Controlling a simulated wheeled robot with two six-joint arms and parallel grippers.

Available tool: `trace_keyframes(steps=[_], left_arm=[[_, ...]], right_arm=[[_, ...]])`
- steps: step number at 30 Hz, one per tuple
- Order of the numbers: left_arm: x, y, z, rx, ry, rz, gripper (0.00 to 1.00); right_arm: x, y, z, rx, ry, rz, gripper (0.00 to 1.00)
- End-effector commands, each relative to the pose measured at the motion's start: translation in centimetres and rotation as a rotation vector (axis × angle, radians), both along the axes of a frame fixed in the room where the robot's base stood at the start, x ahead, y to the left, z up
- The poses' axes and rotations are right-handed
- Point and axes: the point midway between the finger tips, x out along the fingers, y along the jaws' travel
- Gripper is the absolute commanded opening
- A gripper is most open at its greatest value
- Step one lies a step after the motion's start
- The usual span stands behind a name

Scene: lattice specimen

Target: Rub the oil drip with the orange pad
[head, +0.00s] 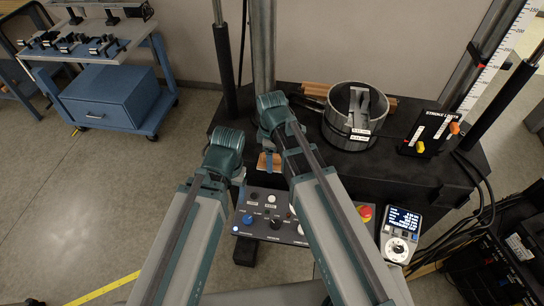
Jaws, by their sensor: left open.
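A small orange pad (268,162) shows at the front left edge of the black machine table, between my two arms. My left arm comes up from the bottom, and its gripper (239,178) is a small pale part by the wrist, just left of the pad and apart from it. It is open and holds nothing that I can see. My right arm crosses in front of the table to the right of the pad; its gripper is hidden behind its links. I cannot make out the oil drip.
A metal pot-like fixture (343,124) stands on the black table (415,172), with wooden blocks behind it. A control panel (262,222) and a handheld display unit (401,232) sit in front. A blue trolley (112,103) is at far left. Cables hang at right.

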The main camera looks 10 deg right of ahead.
Motion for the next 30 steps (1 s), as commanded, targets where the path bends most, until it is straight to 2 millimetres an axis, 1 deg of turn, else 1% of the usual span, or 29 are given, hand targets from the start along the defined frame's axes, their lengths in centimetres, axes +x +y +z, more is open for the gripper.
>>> trace_keyframes(steps=[5, 15, 23, 26, 30], left_arm=[[0.0, 0.0, 0.0, 0.0, 0.0, 0.0, 0.74], [0.0, 0.0, 0.2, 0.0, 0.0, 0.0, 0.74], [0.0, 0.0, 0.2, 0.0, 0.0, 0.0, 0.74], [0.0, 0.0, 0.1, 0.0, 0.0, 0.0, 0.74], [0.0, 0.0, 0.0, 0.0, 0.0, 0.0, 0.74]], right_arm=[[0.6, -0.2, 0.0, 0.0, 0.001, -0.001, 0.13], [3.2, -1.0, 0.2, 0.0, 0.0, -0.001, 0.13], [3.5, -1.1, 0.2, 0.0, 0.001, 0.0, 0.13], [3.9, -1.2, 0.1, 0.0, 0.001, 0.0, 0.13], [4.9, -1.5, 0.0, 0.0, 0.001, -0.001, 0.13]])
